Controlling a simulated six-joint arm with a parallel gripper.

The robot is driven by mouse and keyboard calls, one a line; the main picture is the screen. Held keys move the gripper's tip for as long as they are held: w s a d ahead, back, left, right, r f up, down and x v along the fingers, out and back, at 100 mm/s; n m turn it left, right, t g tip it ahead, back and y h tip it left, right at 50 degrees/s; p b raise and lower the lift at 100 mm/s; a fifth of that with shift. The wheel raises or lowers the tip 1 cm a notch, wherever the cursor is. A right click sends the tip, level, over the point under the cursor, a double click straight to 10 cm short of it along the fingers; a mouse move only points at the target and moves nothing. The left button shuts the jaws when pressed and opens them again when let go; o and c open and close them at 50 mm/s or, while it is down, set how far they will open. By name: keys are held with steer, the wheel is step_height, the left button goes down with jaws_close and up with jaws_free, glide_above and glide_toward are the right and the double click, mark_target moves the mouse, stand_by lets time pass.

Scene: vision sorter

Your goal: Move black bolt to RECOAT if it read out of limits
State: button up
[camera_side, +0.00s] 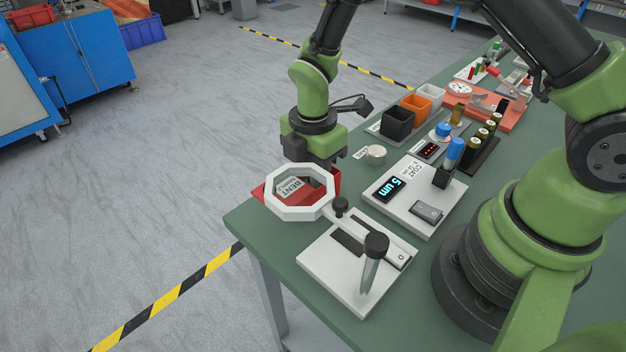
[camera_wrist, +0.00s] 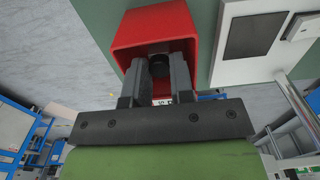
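My gripper (camera_wrist: 160,62) points down into a red bin (camera_wrist: 187,22) in the wrist view. A dark, bolt-like piece (camera_wrist: 159,48) shows between or just beyond its fingertips. It may be the black bolt, but I cannot tell whether the fingers hold it or it lies in the bin. In the side view my gripper is at the red bin (camera_side: 333,183), partly behind a magnifier ring. The bin's label seems to read BENT. The coating gauge (camera_side: 415,195) shows 5 um on its display (camera_side: 389,188). I cannot make out a bin marked RECOAT.
The white magnifier ring (camera_side: 300,212) stands on a white base (camera_side: 330,270) in front of the red bin. A black bin (camera_side: 397,123), an orange bin (camera_side: 416,106) and a white bin (camera_side: 431,94) stand farther back. A rack (camera_side: 484,150) holds several bolts. The table's left edge is close.

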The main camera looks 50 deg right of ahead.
steer(key=shift+r, duration=3.15)
steer(key=shift+r, duration=0.3)
step_height(320, 180, up, 10)
steer(key=w+d+m, duration=0.2)
steer(key=d+m, duration=0.3)
steer(key=d, duration=0.9)
steer(key=w+d+m, duration=0.3)
steer(key=d+m, duration=0.1)
steer(key=d, duration=1)
steer(key=s+d+m, duration=0.3)
steer(key=s+d, duration=0.2)
steer(key=d, duration=0.3)
steer(key=shift+w+f, duration=0.15)
steer(key=shift+f, duration=3.55)
steer(key=shift+w+f, duration=0.1)
steer(key=shift+f, duration=3.55)
